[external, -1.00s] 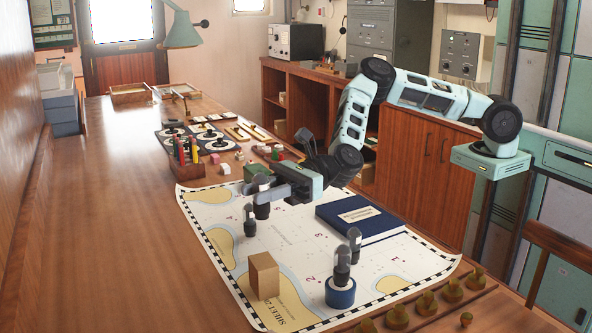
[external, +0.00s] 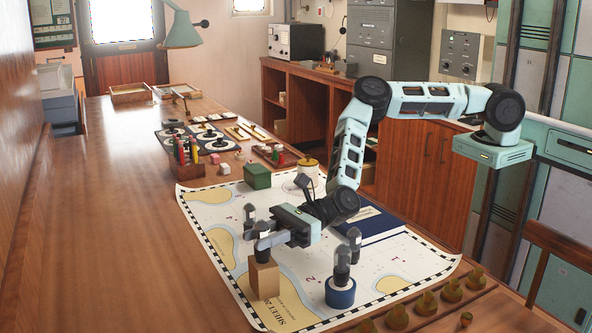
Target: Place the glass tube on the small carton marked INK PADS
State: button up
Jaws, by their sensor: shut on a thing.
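My gripper (external: 262,243) is shut on a glass tube (external: 262,229) with a clear top and a dark lower part. The tube is upright, directly over the small brown carton (external: 265,281). Its lower end appears to be at the carton's top face; I cannot tell whether it touches. The carton stands on the chart, and no marking on it is readable from here. The gripper fingers hide part of the tube.

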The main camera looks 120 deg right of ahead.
jog(key=shift+f, duration=0.15)
jog(key=o, duration=1)
jog(key=shift+c, duration=0.2)
jog(key=shift+r, duration=0.25)
jog(key=s+d+b, duration=0.2)
jog(key=s+b, duration=0.1)
jog(key=s, duration=0.8)
jog(key=shift+s+d+b, duration=0.15)
jog(key=shift+s+b, duration=0.15)
jog(key=shift+s, duration=0.1)
jog(key=shift+f, duration=0.1)
